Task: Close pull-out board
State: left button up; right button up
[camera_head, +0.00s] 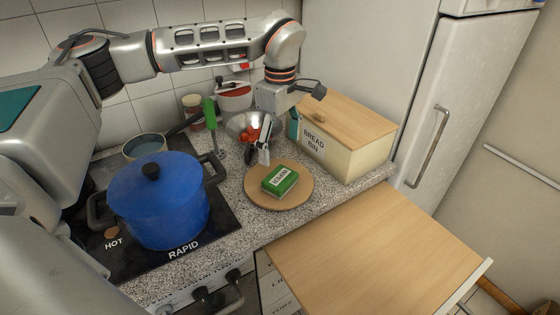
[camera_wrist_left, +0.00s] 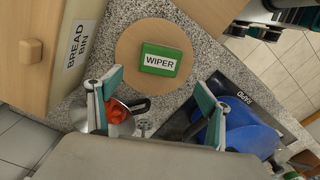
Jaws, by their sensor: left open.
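The pull-out board (camera_head: 375,255) is a pale wooden panel standing out from under the counter at the lower right of the head view, with a white front edge (camera_head: 478,285). Part of the board also shows at the top of the left wrist view (camera_wrist_left: 205,10). My left gripper (camera_head: 262,152) is open and empty above the counter, near the round wooden board and apart from the pull-out board. Its two teal-padded fingers show spread in the left wrist view (camera_wrist_left: 157,82). My right gripper does not show clearly in either view.
A green wiper packet (camera_head: 280,180) lies on a round wooden board (camera_head: 300,200). A bread bin (camera_head: 350,145), a metal bowl with red pieces (camera_head: 238,125) and a blue pot (camera_head: 160,205) on the hob stand around it. The pull-out board's top is bare.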

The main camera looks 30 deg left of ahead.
aim_at(376, 252)
jog(key=k, duration=1)
